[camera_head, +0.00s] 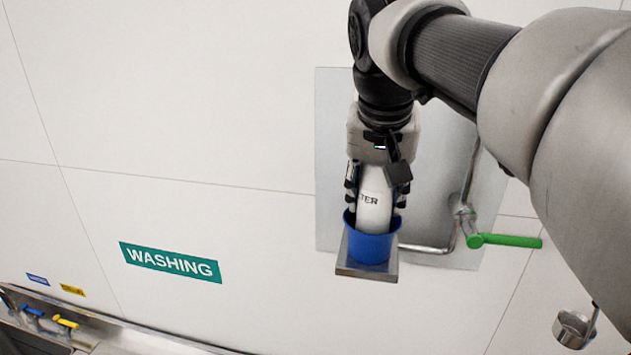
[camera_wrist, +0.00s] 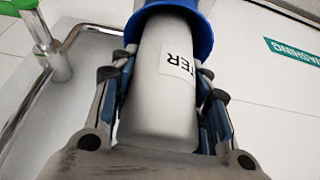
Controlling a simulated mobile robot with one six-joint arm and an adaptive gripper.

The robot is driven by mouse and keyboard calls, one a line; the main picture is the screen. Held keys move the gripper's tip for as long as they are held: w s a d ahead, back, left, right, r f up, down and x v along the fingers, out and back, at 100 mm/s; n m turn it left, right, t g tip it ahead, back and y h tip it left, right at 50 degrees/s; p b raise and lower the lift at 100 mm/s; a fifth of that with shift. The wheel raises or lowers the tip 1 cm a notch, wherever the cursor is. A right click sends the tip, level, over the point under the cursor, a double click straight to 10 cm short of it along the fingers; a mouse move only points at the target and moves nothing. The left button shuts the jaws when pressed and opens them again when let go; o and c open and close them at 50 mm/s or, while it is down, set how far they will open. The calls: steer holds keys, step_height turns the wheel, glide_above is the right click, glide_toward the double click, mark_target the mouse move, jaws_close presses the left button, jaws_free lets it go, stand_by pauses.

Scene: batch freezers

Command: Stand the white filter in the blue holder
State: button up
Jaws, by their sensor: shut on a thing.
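The white filter (camera_head: 374,200) is a smooth cylinder with a label ending in "TER". It stands nearly upright with its lower end inside the blue holder (camera_head: 370,245), a round cup on a small metal bracket on the wall. My gripper (camera_head: 377,190) is above the holder, shut on the filter, with a finger on each side. In the wrist view the filter (camera_wrist: 160,95) runs from between the fingers into the blue rim (camera_wrist: 200,22). The filter's bottom end is hidden inside the cup, so I cannot tell whether it touches the base.
A metal pipe with a green-handled valve (camera_head: 508,240) is right of the holder, in front of a metal wall plate (camera_head: 332,120). A small metal cup (camera_head: 573,330) hangs at lower right. A green "WASHING" sign (camera_head: 170,262) is on the wall at left. Left of the holder is clear.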

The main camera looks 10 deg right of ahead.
steer(key=shift+w+a, duration=0.1)
steer(key=shift+w, duration=0.15)
steer(key=shift+s+f, duration=0.2)
steer(key=shift+f, duration=0.2)
steer(key=o, duration=1.3)
steer(key=shift+r, duration=0.3)
steer(key=p+v, duration=0.2)
steer(key=v, duration=0.9)
steer(key=s+f+n, duration=0.1)
steer(key=s+f, duration=0.5)
steer(key=f, duration=0.3)
steer(key=s+f+n+y, duration=0.1)
steer(key=s+f, duration=0.5)
steer(key=f, duration=0.3)
steer(key=s+d+f+n, duration=0.1)
steer(key=s+f, duration=0.5)
steer(key=f, duration=0.3)
steer(key=shift+s+d+n, duration=0.1)
steer(key=shift+s+n, duration=0.1)
steer(key=shift+n, duration=0.1)
